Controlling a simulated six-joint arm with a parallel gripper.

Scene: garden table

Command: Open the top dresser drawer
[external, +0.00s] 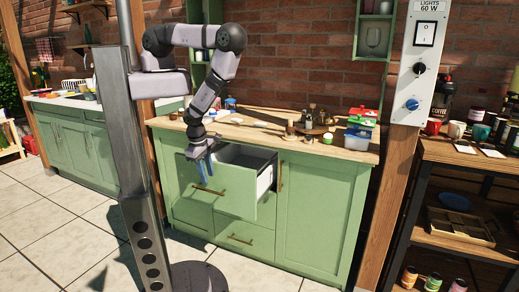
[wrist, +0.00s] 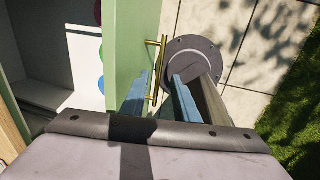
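The top dresser drawer (external: 222,188) is pulled well out of the green dresser, and its white inner side shows. In the wrist view, the drawer's green front (wrist: 130,45) stands on edge with a brass bar handle (wrist: 161,60) on its outer face. My gripper (external: 203,177) is at the drawer front, pointing down. In the wrist view my gripper (wrist: 160,85) has its two blue fingers apart. The handle shows in the gap between them, nearer the left finger. I cannot tell whether a finger touches it.
The wooden top (external: 270,134) carries bottles, boxes and small items. A lower drawer (external: 245,235) and a right cabinet door (external: 318,208) are closed. Pale paving (external: 60,215) in front is clear. A wooden shelf (external: 465,155) with mugs stands at right.

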